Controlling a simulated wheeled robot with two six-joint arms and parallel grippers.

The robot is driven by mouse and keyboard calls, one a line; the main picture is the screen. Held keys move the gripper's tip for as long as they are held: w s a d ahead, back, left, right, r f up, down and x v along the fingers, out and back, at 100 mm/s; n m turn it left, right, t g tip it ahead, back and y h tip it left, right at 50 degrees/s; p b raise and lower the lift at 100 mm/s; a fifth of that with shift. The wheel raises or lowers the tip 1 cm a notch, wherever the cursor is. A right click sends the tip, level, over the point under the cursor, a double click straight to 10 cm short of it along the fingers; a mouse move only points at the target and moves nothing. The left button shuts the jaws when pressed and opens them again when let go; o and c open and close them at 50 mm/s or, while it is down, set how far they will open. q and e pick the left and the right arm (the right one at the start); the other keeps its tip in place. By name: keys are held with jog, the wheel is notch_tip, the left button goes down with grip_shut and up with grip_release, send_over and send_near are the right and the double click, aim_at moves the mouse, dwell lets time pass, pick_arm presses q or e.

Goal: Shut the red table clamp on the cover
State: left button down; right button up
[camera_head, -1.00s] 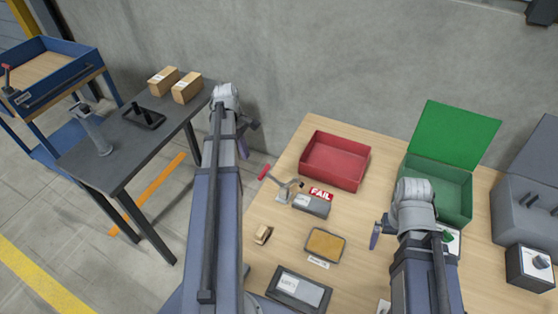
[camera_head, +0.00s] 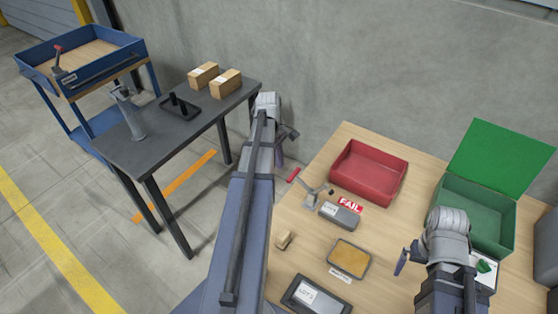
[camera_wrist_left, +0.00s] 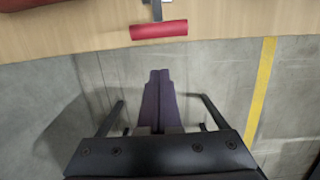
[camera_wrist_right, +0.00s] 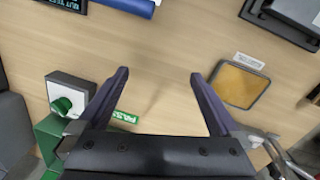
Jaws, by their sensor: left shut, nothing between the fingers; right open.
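The table clamp (camera_head: 313,197) stands near the table's left edge. Its red handle (camera_head: 294,175) sticks out past that edge, and its arm with a dark tip looks raised. A grey labelled box (camera_head: 339,215), possibly the cover, lies beside the clamp. My left gripper (camera_head: 281,157) is shut and empty, just left of and behind the handle, apart from it. In the left wrist view the red handle (camera_wrist_left: 158,30) lies crosswise beyond the shut fingertips (camera_wrist_left: 160,75), over the floor side. My right gripper (camera_wrist_right: 159,75) is open and empty above bare table.
A red bin (camera_head: 368,172) and a green bin (camera_head: 480,215) with raised lid stand at the back. A small tray with a tan top (camera_head: 349,258), a tan block (camera_head: 284,239) and a dark labelled case (camera_head: 316,296) lie in front of the clamp.

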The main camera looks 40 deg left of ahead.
notch_tip(320, 180, down, 6)
jog(key=b, duration=0.4)
jog(key=shift+r, duration=0.25)
pick_arm(q)
notch_tip(320, 180, down, 6)
jog(key=d+b, duration=0.1)
pick_arm(e)
jog(key=shift+f, duration=0.4)
pick_arm(q)
jog(key=d+r+p, duration=0.2)
jog(key=r+p, duration=0.1)
jog(key=shift+w+d+r, duration=0.15)
jog(key=shift+d+r, duration=0.05)
jog(key=shift+d, duration=0.1)
pick_arm(e)
notch_tip(320, 180, up, 4)
jog(key=shift+f, duration=0.15)
pick_arm(q)
jog(key=shift+p, duration=0.35)
